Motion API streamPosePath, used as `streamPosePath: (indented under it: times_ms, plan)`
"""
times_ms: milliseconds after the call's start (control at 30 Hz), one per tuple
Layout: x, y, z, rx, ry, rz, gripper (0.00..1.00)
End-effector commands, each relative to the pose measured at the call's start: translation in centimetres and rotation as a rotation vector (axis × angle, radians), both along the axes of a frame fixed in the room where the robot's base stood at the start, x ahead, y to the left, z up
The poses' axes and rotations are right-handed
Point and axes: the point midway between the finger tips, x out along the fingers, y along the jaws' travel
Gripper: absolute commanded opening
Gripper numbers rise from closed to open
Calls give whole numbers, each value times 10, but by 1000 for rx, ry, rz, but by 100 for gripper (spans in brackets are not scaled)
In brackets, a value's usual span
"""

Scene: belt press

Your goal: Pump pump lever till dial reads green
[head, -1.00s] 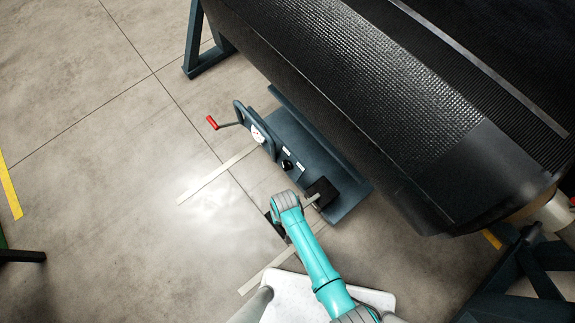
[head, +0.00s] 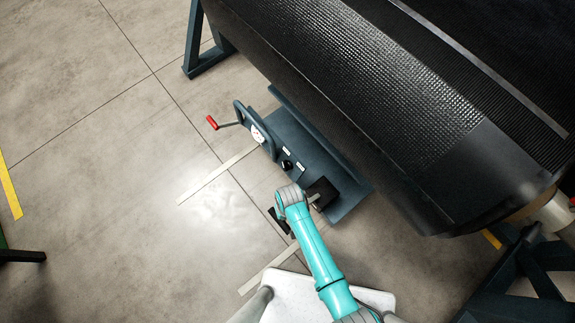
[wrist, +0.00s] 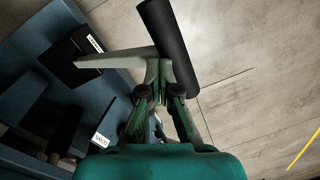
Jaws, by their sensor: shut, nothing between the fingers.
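The pump lever is a flat grey bar (wrist: 112,61) running from a black pump box (wrist: 72,56) to a black cylindrical grip (wrist: 168,45). My gripper (wrist: 163,82) is shut and empty, its fingertips right beside the lever near the grip. I cannot tell for certain whether they touch. In the head view the black grip (head: 279,220) shows beside my arm, and the pump box (head: 321,192) sits on the blue-grey unit. My fingers are hidden under my arm there. The white dial (head: 257,134) is on the unit's upright plate; its reading is too small to make out.
A red-handled crank (head: 212,122) sticks out left of the dial. A black knob (head: 287,165) and small white labels lie along the unit. The large black belt (head: 370,100) overhangs on the right. The concrete floor (head: 120,200) at left is clear.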

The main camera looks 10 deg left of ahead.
Motion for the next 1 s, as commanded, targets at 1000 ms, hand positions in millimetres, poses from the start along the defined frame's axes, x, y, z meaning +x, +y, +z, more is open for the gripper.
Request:
streamPosePath:
  times_ms: [1000]
  plan:
    - [17,-14,22,-1,2,0,0]
